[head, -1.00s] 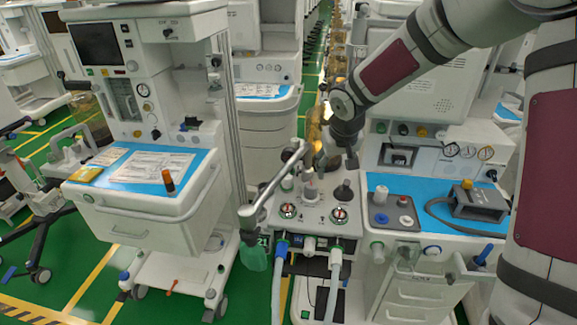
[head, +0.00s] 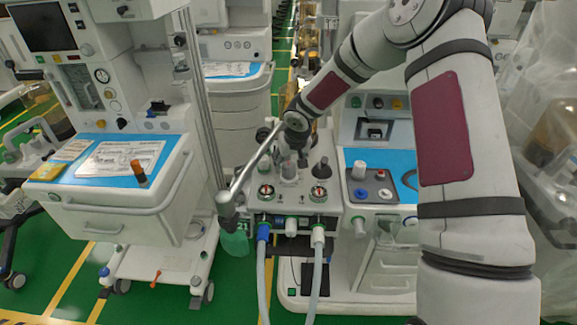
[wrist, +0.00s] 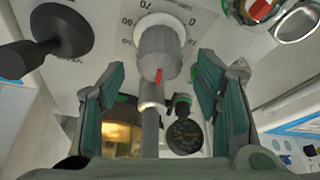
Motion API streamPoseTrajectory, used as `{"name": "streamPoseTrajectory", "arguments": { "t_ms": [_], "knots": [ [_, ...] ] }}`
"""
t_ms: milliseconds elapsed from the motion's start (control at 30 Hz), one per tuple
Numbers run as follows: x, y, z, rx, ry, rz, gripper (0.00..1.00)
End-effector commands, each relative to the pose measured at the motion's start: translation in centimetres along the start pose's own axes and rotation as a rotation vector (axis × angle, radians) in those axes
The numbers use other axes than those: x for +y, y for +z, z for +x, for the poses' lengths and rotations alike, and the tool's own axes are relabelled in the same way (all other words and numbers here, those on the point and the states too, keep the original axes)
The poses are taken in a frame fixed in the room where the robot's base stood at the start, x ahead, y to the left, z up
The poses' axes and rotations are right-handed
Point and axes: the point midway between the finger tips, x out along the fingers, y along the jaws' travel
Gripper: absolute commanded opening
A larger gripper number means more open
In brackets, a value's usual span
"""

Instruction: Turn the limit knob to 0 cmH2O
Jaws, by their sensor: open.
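The limit knob (wrist: 158,52) is a grey ribbed cylinder with a red pointer line, seen in the wrist view at upper centre. The red line is on the side toward the bottom of the picture. Its dial is printed on the pale panel (wrist: 112,12); a 0 shows to the right of the knob and a 70 above it. My gripper (wrist: 160,75) is open, its two green-padded fingers on either side of the knob, apart from it. In the head view my gripper (head: 291,150) is over the panel and partly hides the knob (head: 288,172).
A black round-topped knob (wrist: 62,35) is close at left; in the head view a black knob (head: 321,168) is right of the limit knob. A grey bar arm (head: 250,168) runs along the panel's left. A pressure gauge (wrist: 184,135) sits below the knob in the wrist view.

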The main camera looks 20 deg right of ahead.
Motion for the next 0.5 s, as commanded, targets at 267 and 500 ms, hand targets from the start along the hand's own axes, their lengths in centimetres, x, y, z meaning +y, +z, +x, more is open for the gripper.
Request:
{"name": "streamPoseTrajectory", "arguments": {
  "t_ms": [267, 500],
  "knots": [
    [0.0, 0.0, 2.6, -0.001, 0.0, -0.001, 0.58],
    [0.0, 0.0, 2.8, 0.0, 0.0, 0.0, 0.58]
  ]
}}
